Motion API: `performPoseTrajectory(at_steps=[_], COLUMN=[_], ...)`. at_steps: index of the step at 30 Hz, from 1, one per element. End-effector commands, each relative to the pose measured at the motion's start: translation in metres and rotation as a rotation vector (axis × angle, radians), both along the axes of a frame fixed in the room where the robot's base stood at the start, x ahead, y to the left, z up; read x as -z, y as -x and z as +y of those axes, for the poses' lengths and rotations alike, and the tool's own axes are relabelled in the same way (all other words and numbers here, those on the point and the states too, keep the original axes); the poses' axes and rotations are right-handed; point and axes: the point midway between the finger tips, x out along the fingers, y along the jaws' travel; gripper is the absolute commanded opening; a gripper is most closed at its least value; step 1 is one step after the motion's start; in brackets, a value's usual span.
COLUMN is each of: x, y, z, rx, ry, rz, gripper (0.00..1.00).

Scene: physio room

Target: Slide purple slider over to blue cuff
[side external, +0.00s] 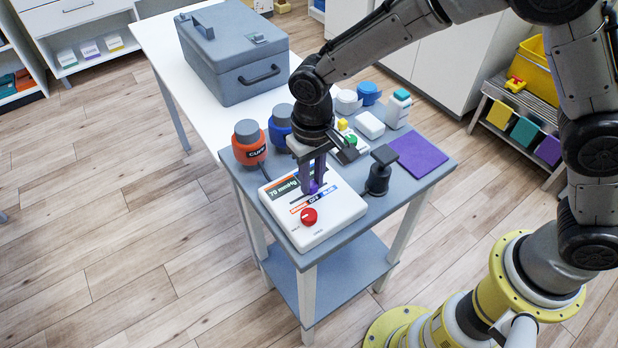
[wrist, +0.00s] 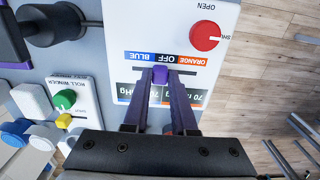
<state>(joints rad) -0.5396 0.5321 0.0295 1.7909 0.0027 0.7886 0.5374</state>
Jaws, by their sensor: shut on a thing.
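The purple slider (wrist: 160,75) sits in a slot on a white control box (side external: 343,208). In the wrist view it is beneath the OFF label, slightly toward the BLUE side; the ORANGE label is to the right. My gripper (wrist: 160,90) is shut on the slider, its two dark purple fingers reaching down to it. In the side view my gripper (side external: 314,186) partly hides the slider and slot. The blue cuff (side external: 280,122), a blue jar-shaped thing with a grey top, stands behind the box, beside the orange cuff (side external: 249,146).
A red knob (side external: 309,216) is on the box near its front. A black pump-like thing (side external: 380,172) and a purple mat (side external: 418,154) are to the right. A roll winder (wrist: 68,105) with green and yellow buttons is close by. A grey case (side external: 235,60) stands behind.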

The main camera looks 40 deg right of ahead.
Motion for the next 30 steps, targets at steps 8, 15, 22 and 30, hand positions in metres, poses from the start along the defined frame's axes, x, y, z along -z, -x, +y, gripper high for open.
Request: performPoseTrajectory(at_steps=[8,15,22,30], x=[-0.001,-0.001,-0.001,-0.005], y=[-0.001,-0.001,-0.001,-0.001], z=[-0.034,-0.035,-0.034,-0.032], rx=[0.002,0.001,0.001,0.0], ry=[0.002,0.007,0.004,0.002], rz=[-0.002,-0.001,-0.001,-0.002], gripper=[0.0,0.34,0.55,0.55])
